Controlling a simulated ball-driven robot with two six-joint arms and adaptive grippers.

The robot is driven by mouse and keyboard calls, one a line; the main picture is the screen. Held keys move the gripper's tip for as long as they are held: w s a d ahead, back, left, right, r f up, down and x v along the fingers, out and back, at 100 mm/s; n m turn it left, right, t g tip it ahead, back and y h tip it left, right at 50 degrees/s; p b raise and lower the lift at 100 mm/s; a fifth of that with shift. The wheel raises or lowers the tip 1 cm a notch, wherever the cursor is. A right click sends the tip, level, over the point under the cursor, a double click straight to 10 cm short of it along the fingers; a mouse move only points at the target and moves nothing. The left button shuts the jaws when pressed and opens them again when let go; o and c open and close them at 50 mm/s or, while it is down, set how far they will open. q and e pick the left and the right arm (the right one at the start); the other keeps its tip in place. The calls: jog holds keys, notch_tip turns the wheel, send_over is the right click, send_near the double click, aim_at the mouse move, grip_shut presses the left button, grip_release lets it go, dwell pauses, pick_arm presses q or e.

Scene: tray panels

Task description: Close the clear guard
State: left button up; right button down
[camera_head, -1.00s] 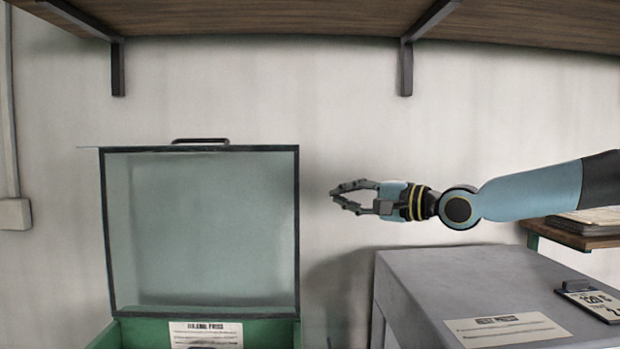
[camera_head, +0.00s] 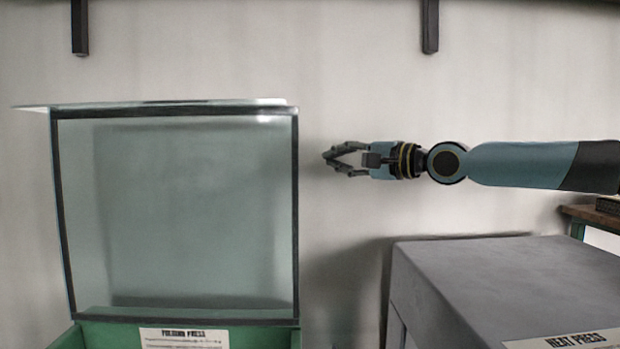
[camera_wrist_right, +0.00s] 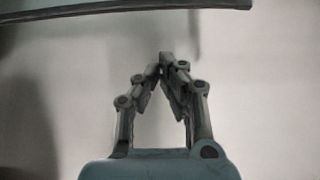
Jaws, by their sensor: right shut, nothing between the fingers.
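The clear guard (camera_head: 180,210) is a see-through panel with a dark frame. It stands raised, nearly upright, above a green press base (camera_head: 105,338) with a white label. My right gripper (camera_head: 326,156) is shut and empty, just to the right of the guard's upper right side, with a small gap between them in the head view. In the right wrist view the fingertips (camera_wrist_right: 166,58) meet, and a dark frame edge (camera_wrist_right: 130,10), likely the guard's, crosses the top of the picture. The handle on the guard's top edge cannot be made out now. My left gripper is not in view.
A grey cabinet (camera_head: 500,285) with a white label (camera_head: 570,341) stands at the lower right, below my right arm. A wooden shelf piece (camera_head: 592,216) shows at the right edge. Dark shelf brackets (camera_head: 430,25) hang from above. The wall behind is bare.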

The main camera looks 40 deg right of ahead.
pick_arm(q)
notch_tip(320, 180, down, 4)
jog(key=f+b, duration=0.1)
jog(key=b, duration=0.3)
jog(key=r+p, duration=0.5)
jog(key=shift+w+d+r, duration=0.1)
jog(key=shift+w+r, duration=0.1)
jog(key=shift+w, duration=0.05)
pick_arm(e)
jog(key=w+a, duration=0.3)
jog(key=a, duration=0.1)
jog(key=shift+w+a, duration=0.2)
jog(key=shift+w, duration=0.15)
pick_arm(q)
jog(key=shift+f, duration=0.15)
